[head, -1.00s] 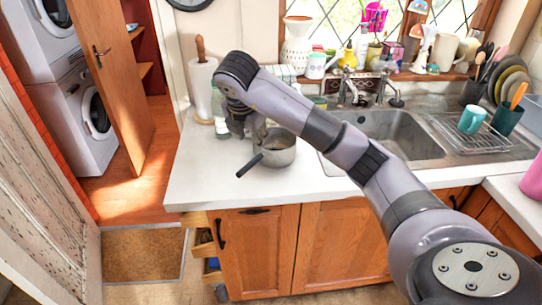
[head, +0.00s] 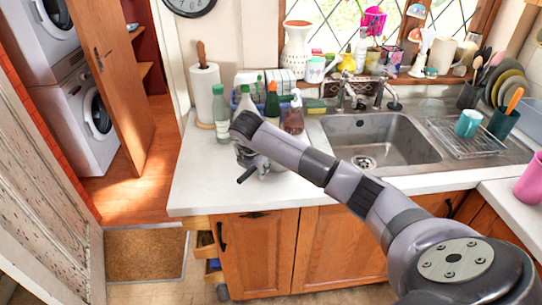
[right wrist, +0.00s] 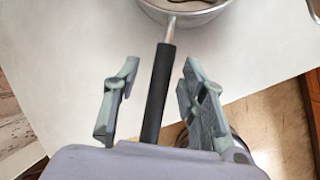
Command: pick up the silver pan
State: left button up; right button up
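The silver pan (right wrist: 187,18) shows at the top of the right wrist view, cut off by the frame. Its black handle (right wrist: 158,95) points back toward my wrist and lies between the two fingers of my right gripper (right wrist: 160,70). The fingers are open, with a visible gap on both sides of the handle. In the head view the pan is on the white counter left of the sink, mostly hidden by my right arm; the handle tip (head: 247,174) sticks out to the left. My left gripper is not in view.
Behind the pan stand a green-capped bottle (head: 221,114), a soap bottle (head: 293,114) and other bottles. A paper towel roll (head: 205,92) is at the back left. The sink (head: 380,140) is to the right. The counter's front left (head: 205,185) is clear.

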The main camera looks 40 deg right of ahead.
jog(key=shift+c, duration=0.5)
grip_shut()
jog(key=shift+r, duration=0.1)
